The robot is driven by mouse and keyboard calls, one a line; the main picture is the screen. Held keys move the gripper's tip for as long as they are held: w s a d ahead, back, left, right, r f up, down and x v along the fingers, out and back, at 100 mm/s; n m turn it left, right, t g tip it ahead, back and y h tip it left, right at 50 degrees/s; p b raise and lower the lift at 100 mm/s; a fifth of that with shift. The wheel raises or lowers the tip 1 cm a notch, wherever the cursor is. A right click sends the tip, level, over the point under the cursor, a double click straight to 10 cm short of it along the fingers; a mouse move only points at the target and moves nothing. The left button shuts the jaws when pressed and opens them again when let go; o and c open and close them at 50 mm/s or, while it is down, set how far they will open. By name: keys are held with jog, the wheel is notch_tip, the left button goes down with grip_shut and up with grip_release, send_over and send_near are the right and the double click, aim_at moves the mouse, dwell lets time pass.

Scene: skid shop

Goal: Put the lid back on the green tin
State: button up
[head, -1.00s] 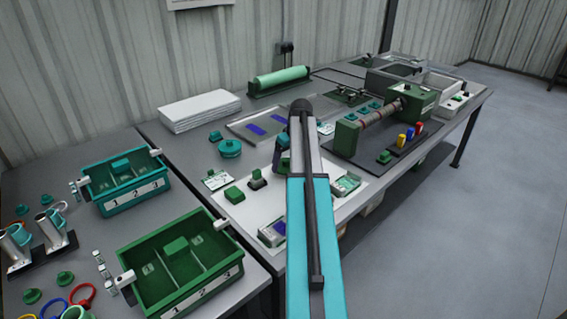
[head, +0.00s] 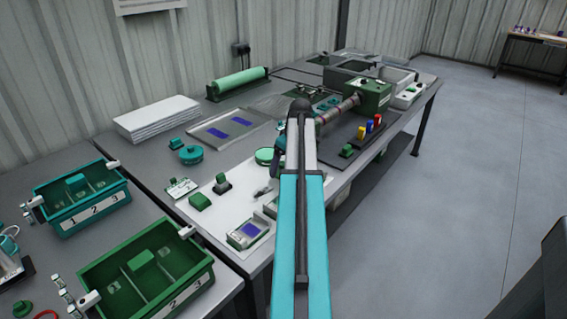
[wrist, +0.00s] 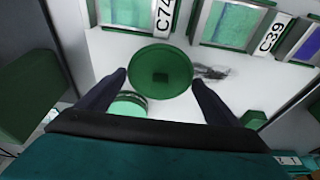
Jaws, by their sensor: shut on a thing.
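My gripper (wrist: 159,77) is shut on a round dark green lid (wrist: 160,55), with one dark finger at each side of its rim. A small dark square marks the middle of the lid. A paler green tin (wrist: 127,104) with a banded side shows below and to the left of the lid in the wrist view, partly hidden by the lid and a finger. The lid is off to one side of the tin; the gap in height is unclear. In the head view, the green tin (head: 264,156) stands just left of my arm, which hides the lid.
Trays labelled C74 (wrist: 163,18) and C39 (wrist: 268,36) lie near the white sheet's edge. Green blocks (head: 200,201) stand on the sheet. A teal round tin (head: 191,155) stands farther left. Divided bins (head: 150,297) are at the left; a roller machine (head: 370,94) stands behind.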

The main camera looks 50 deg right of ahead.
dwell(0.4)
jog(key=shift+w, duration=0.1)
jog(key=shift+w+a+r, duration=0.15)
jog(key=shift+a, duration=0.1)
jog(key=w+a+r+p, duration=0.3)
jog(key=w+a+r, duration=0.15)
jog(key=a, duration=0.45)
jog(key=w+a+r+p, duration=0.3)
jog(key=w+a+p, duration=0.15)
jog(key=a, duration=0.45)
jog(key=w+a+r+p, duration=0.2)
jog(key=w+a+r, duration=0.25)
jog(key=a, duration=0.45)
jog(key=a+r+p, duration=0.3)
jog(key=a, duration=0.7)
jog(key=a+r+p, duration=0.4)
jog(key=a, duration=0.7)
jog(key=w+a+r+p, duration=0.1)
jog(key=a+r+p, duration=0.2)
jog(key=a, duration=0.8)
jog(key=shift+r+n+p, duration=0.35)
jog(key=shift+r+n, duration=0.05)
jog(key=shift+r, duration=0.35)
jog(key=shift+w+a, duration=0.1)
jog(key=shift+a, duration=0.15)
